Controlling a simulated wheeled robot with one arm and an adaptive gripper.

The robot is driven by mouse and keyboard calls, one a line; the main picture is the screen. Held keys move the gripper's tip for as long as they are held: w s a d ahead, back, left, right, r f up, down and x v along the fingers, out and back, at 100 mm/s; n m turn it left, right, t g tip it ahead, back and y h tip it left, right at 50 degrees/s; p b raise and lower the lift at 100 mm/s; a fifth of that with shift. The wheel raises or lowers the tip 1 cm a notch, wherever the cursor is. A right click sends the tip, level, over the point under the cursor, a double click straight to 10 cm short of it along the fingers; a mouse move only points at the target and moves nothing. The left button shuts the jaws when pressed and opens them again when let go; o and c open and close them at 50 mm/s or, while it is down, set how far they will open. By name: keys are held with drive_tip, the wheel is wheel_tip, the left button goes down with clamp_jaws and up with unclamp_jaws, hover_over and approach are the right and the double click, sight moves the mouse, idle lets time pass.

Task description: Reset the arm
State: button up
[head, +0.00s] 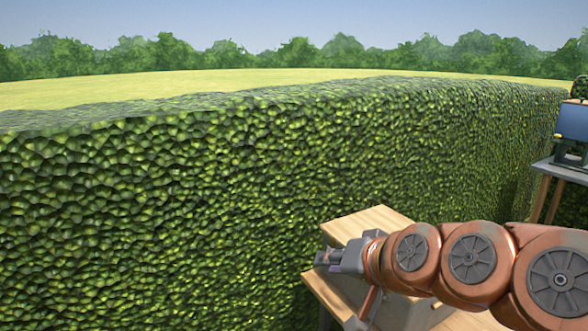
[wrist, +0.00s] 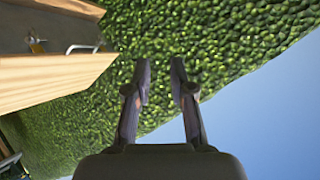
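My arm comes in from the right edge of the head view, with orange-brown links. My gripper (head: 326,259) is at its left end, in front of a hedge and over or beside a wooden piece of furniture. In the wrist view my gripper (wrist: 160,82) has its two dark fingers apart, with a gap between the tips. Only hedge shows between them, and nothing is held.
A tall green hedge (head: 200,200) fills most of the head view. The wooden furniture (head: 375,222) stands below my arm; the wrist view shows a wooden box or drawer (wrist: 50,80) with a metal handle (wrist: 82,48). A table (head: 562,170) bearing a blue object (head: 573,120) stands at the right.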

drive_tip(key=s+d+f+g+h+p, duration=0.2)
drive_tip(key=s+d+f+g, duration=0.1)
drive_tip(key=s, duration=0.5)
drive_tip(key=s+d+f+n+g+h+p, duration=0.1)
drive_tip(key=s+d+f+g+h+p, duration=0.1)
drive_tip(key=s, duration=0.7)
drive_tip(key=s+d+f+n+g+h+p, duration=0.1)
drive_tip(key=s+d+f+g+h+p, duration=0.1)
drive_tip(key=s+d+g, duration=0.4)
wheel_tip(320, 180, down, 2)
drive_tip(key=shift+s+d+f+p, duration=0.1)
drive_tip(key=shift+s+d+p, duration=0.35)
drive_tip(key=shift+s, duration=0.8)
